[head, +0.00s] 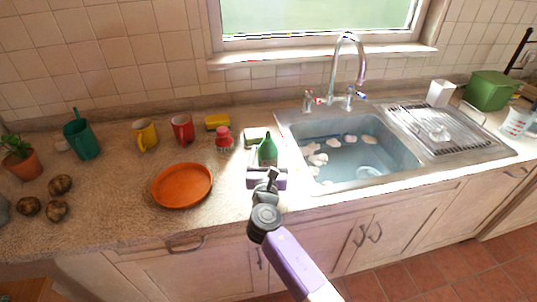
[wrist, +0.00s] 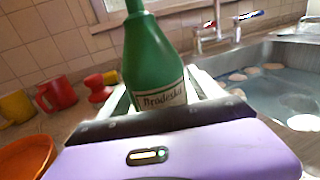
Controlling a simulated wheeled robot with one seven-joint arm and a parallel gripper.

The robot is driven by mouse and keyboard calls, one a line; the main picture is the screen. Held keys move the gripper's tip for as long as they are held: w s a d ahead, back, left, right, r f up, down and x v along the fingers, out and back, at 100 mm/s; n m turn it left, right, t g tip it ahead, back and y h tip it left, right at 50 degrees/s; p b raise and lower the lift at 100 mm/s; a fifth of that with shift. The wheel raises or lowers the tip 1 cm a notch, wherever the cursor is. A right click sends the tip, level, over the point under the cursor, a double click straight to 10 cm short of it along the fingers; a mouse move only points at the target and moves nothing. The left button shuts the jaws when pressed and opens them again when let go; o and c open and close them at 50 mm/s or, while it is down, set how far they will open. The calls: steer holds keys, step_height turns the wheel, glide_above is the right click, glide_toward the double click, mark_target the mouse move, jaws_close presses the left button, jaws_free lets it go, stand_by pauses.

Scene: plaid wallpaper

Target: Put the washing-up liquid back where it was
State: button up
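The washing-up liquid is a green bottle with a pale label (head: 267,149), at the counter strip just left of the sink. In the wrist view the bottle (wrist: 153,60) rises straight ahead of my purple gripper, its lower part hidden behind the gripper body. My gripper (head: 267,172) is right at the bottle, on its near side. The pale fingers (wrist: 160,90) lie on either side of the bottle, close to it. I cannot tell whether they press on it, or whether its base touches the counter.
The sink (head: 345,160) holds water and pale dishes, with a tap (head: 347,65) behind. An orange dish (head: 182,186), red brush (head: 223,140), yellow sponge (head: 217,122), another sponge (head: 254,134), red mug (head: 182,129) and yellow mug (head: 146,136) are left. Counter between orange dish and gripper is clear.

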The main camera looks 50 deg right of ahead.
steer(key=shift+r, duration=0.2)
steer(key=b+v, duration=0.1)
steer(key=v, duration=1.1)
steer(key=shift+f, duration=0.1)
